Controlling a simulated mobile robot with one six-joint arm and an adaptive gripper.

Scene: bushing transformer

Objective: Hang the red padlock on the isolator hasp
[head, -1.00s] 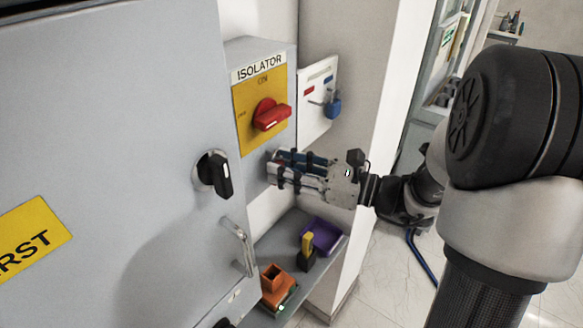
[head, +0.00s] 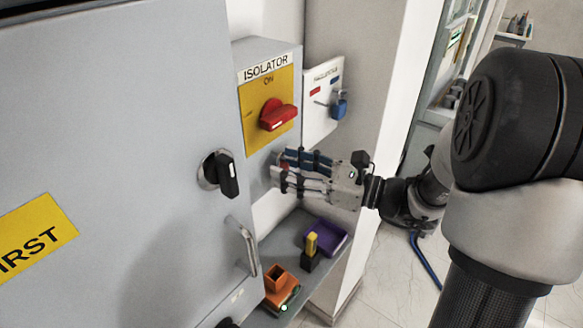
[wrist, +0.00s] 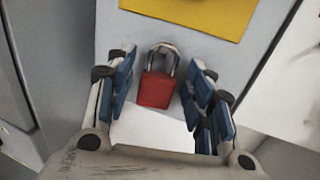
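The red padlock (wrist: 156,90) sits upright at the grey face of the isolator box (head: 262,172), below its yellow plate, with its silver shackle at the top. My gripper (head: 279,169) reaches the lower part of this box from the right. In the wrist view, its blue-padded fingers stand open on either side of the padlock, with visible gaps between. The red isolator handle (head: 279,115) is above my gripper.
A grey cabinet door with a black knob (head: 228,176) and a bar handle (head: 243,246) stands on the left. A white board with a blue padlock (head: 339,106) is to the right. Below, a shelf holds an orange holder (head: 280,288) and a purple tray (head: 327,237).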

